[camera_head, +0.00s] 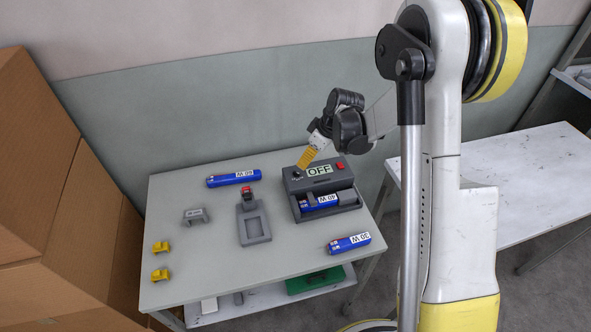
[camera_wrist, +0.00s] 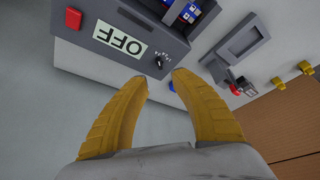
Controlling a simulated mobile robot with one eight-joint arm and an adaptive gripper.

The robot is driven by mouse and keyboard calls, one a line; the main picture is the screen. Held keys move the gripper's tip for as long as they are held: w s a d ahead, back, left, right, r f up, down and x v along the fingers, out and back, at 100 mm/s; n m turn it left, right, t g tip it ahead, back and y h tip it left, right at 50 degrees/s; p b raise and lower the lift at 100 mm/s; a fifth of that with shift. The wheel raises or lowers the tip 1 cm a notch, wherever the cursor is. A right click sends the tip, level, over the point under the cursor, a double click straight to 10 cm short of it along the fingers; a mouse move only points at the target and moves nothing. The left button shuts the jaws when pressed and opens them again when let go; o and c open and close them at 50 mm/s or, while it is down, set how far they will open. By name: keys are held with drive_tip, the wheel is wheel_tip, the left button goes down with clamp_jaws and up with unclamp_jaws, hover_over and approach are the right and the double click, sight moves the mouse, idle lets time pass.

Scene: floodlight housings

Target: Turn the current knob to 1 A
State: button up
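The dark grey tester (camera_head: 330,181) stands at the back right of the table, and its display (camera_head: 320,170) reads OFF. Its small black current knob (camera_wrist: 159,61) with a white pointer and scale marks shows in the wrist view beside the OFF display (camera_wrist: 120,39). My gripper (camera_head: 303,165) has yellow fingers and is just above the knob corner of the tester. In the wrist view my gripper (camera_wrist: 160,80) is open, with its fingertips apart and the knob visible between and beyond them. I cannot tell any contact with the knob. The scale markings are too small to read.
A red button (camera_head: 340,166) sits on the tester. A blue 40 W cell (camera_head: 322,201) lies in its tray. Other blue cylinders (camera_head: 349,243) (camera_head: 233,179), a grey holder (camera_head: 253,224), a grey bracket (camera_head: 195,215) and yellow clips (camera_head: 160,247) lie on the table (camera_head: 205,255).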

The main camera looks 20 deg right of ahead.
sight(297, 173)
drive_tip(key=b+x, duration=0.2)
drive_tip(key=x, duration=0.6)
drive_tip(key=shift+w+a+f, duration=0.1)
drive_tip(key=shift+w+f, duration=0.05)
drive_tip(key=shift+f, duration=0.15)
clamp_jaws()
